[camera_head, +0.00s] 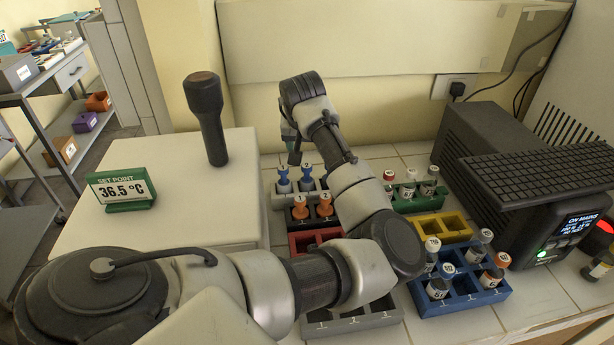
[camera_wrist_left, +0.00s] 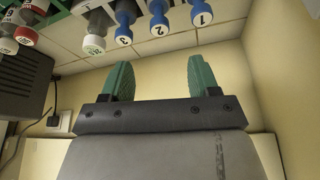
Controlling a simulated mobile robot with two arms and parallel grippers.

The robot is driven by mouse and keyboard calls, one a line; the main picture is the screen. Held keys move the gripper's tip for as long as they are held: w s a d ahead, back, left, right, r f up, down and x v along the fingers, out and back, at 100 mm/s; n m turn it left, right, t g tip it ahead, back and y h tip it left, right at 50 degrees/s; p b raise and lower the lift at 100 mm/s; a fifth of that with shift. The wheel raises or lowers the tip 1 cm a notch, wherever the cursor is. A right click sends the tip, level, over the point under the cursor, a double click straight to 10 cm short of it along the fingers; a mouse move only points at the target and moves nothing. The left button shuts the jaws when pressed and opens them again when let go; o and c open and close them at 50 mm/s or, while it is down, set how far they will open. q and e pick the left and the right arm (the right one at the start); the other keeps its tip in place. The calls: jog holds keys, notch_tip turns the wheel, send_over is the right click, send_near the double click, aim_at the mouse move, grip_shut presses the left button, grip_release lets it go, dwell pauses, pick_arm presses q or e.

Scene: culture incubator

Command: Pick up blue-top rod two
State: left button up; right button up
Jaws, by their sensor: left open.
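Blue-top rod two (camera_head: 307,178) stands in a light grey rack (camera_head: 291,200), just right of blue-top rod one (camera_head: 283,181). In the left wrist view, rod two (camera_wrist_left: 158,20) hangs inverted at the top, between rod one (camera_wrist_left: 201,13) and a third blue-top rod (camera_wrist_left: 124,30). My left gripper (camera_head: 293,150) is above and behind the rack, near the wall. Its green fingers (camera_wrist_left: 160,78) are apart with nothing between them, and rod two is beyond their tips. The forearm hides part of the rack's right side. My right gripper is not in view.
Orange-top rods (camera_head: 300,211) in a black rack and a red rack (camera_head: 305,240) are nearer. Green (camera_head: 413,203), yellow (camera_head: 440,228) and blue (camera_head: 470,297) racks lie right of my arm. A set-point sign (camera_head: 122,189) stands on the white box (camera_head: 215,215) at left.

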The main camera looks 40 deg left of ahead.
aim_at(307, 166)
pick_arm(q)
jog(key=x, duration=0.7)
jog(key=shift+s+d+f, duration=0.1)
jog(key=shift+s+d, duration=0.1)
jog(key=shift+s, duration=0.05)
jog(key=shift+p+x, duration=0.35)
jog(key=shift+x, duration=2.45)
jog(key=shift+w, duration=0.1)
jog(key=c, duration=1.1)
grip_shut()
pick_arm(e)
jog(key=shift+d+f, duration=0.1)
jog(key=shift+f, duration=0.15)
pick_arm(q)
jog(key=shift+r, duration=0.25)
